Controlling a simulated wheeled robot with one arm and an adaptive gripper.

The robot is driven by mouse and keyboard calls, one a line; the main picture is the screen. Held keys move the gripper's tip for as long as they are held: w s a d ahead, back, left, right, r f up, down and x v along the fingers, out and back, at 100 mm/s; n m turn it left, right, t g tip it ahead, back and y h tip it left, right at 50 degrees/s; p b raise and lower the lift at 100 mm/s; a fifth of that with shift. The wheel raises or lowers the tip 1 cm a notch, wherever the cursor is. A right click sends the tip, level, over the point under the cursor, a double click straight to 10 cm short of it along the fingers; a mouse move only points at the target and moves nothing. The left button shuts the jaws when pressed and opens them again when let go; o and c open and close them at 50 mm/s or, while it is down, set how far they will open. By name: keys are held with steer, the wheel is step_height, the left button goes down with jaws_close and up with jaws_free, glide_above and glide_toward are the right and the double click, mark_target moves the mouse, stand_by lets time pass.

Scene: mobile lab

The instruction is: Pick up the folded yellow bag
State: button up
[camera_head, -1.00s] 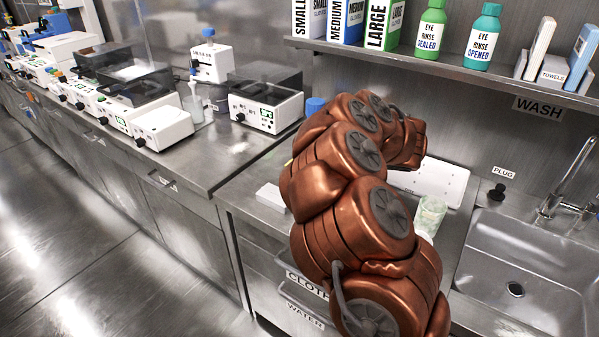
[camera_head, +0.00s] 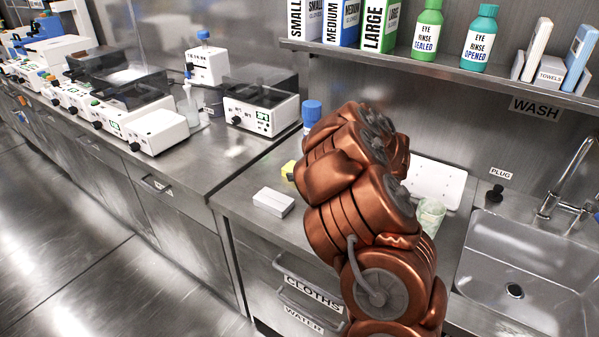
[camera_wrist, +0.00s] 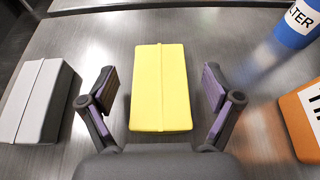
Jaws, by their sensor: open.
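The folded yellow bag (camera_wrist: 160,88) is a flat yellow block with a seam down its middle, lying on the steel counter in the wrist view. My gripper (camera_wrist: 160,90) is open, with one finger to the left and one to the right of the bag in that view. Clear gaps show between both fingers and the bag, and nothing is held. In the head view only a small yellow piece (camera_head: 288,171) shows beside my arm, which hides the rest. My gripper is hidden behind my arm there.
A grey-white folded block (camera_wrist: 36,100) lies left of the bag.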

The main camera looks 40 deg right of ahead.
steer(key=shift+x, duration=1.35)
steer(key=shift+c, duration=0.4)
steer(key=c, duration=1.1)
steer(key=shift+o, duration=0.2)
steer(key=shift+r, duration=0.1)
